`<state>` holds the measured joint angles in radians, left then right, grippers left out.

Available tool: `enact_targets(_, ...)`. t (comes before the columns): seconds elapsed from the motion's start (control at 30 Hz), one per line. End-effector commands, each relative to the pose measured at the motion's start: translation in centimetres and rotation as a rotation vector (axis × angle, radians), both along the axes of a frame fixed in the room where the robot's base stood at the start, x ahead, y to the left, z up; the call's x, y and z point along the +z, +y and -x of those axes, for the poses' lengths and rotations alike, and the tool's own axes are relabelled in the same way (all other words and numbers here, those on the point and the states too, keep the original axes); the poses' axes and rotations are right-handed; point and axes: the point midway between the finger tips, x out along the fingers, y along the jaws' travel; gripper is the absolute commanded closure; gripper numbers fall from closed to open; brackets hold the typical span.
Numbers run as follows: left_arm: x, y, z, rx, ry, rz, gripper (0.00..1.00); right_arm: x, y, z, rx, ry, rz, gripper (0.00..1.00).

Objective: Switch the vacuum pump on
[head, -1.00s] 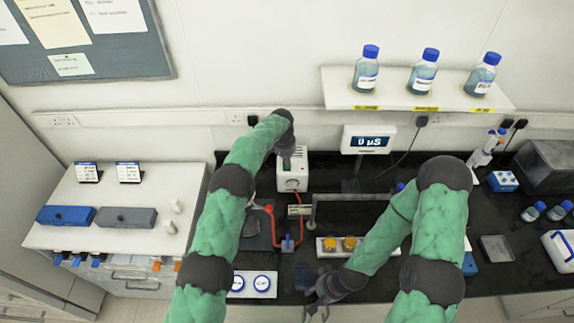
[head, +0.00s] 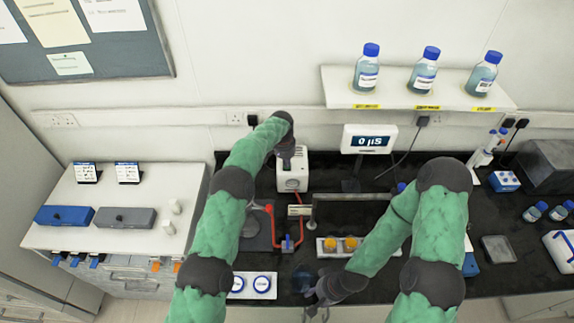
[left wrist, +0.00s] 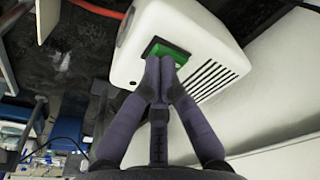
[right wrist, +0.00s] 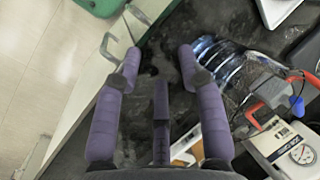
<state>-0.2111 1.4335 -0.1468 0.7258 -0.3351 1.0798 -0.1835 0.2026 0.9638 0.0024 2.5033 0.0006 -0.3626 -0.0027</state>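The vacuum pump (head: 292,183) is a white box with a round dial on its front, at the back of the dark bench. In the left wrist view its white body (left wrist: 135,50) has vent slots and a green switch (left wrist: 181,57) in a dark recess. My left gripper (left wrist: 159,62) is shut, with its fingertips at the green switch and partly covering it. Whether they touch it, I cannot tell. In the head view my left gripper (head: 287,160) hides the switch. My right gripper (right wrist: 158,56) is open and empty, low over the bench's front edge.
Red tubing (head: 270,222) runs in front of the pump. A clear ribbed vessel (right wrist: 225,62) is close beside my right gripper. A tray with orange-topped jars (head: 340,254) and a display reading 0 µS (head: 370,140) are to the right.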

Motion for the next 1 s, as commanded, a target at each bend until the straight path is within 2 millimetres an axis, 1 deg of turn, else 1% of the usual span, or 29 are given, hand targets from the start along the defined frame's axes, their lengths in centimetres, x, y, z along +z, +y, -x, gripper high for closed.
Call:
enact_targets(0.37, -0.5, 0.0, 0.0, 0.000, 0.000, 0.000, 1.00, -0.4, 0.0, 0.0, 0.000, 0.000, 0.000, 0.60)
enact_targets(0.47, -0.4, 0.0, 0.0, 0.000, 0.000, 0.000, 1.00, -0.4, 0.0, 0.0, 0.000, 0.000, 0.000, 0.60)
enact_targets(0.67, 0.5, 0.0, 0.0, 0.000, -0.001, 0.001, 1.00, -0.1, 0.0, 0.0, 0.000, 0.000, 0.000, 0.60)
enact_targets(1.0, 2.9, 0.0, 0.0, 0.000, 0.000, 0.000, 1.00, 0.5, 0.0, 0.0, 0.000, 0.000, 0.000, 0.60)
